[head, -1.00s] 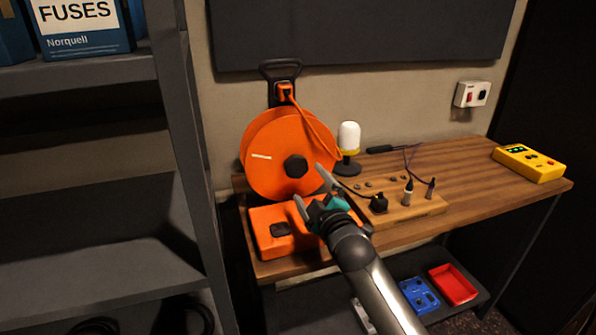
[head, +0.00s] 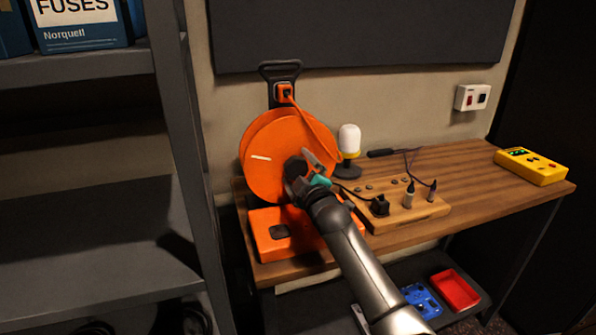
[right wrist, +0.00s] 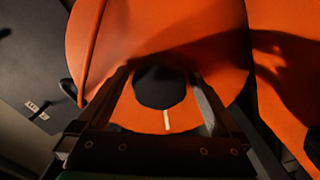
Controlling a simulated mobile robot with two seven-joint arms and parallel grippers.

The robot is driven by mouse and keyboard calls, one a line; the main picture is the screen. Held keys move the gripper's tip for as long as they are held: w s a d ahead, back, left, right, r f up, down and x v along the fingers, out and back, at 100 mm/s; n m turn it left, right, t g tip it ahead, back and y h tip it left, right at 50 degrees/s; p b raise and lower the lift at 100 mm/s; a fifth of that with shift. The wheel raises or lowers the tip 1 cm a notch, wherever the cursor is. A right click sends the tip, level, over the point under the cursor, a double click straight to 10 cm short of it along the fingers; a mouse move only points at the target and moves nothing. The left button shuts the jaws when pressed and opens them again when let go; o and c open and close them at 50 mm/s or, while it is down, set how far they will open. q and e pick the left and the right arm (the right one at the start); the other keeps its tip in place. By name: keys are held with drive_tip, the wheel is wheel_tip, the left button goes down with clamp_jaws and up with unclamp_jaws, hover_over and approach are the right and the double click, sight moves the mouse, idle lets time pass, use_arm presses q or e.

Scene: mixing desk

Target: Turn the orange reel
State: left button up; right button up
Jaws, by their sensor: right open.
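The orange reel (head: 262,170) stands upright at the left end of the wooden desk, with a short white mark on its face. My right gripper (head: 303,172) is open at the reel's dark central hub and partly covers it in the head view. In the right wrist view the reel (right wrist: 100,50) fills much of the picture. The black hub (right wrist: 160,88) shows between the two fingers of the gripper (right wrist: 159,76), one finger on each side. I cannot tell whether they touch it. My left gripper is not in view.
An orange box (head: 265,245) is at the reel's foot. A white-topped lamp (head: 349,140) and a wooden socket board (head: 420,207) stand to the right. A yellow device (head: 530,166) lies at the far right. A grey shelf (head: 90,250) stands left. The desk's middle right is mostly clear.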

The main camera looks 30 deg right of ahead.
drive_tip(key=shift+c, duration=0.2)
clamp_jaws()
idle(0.5)
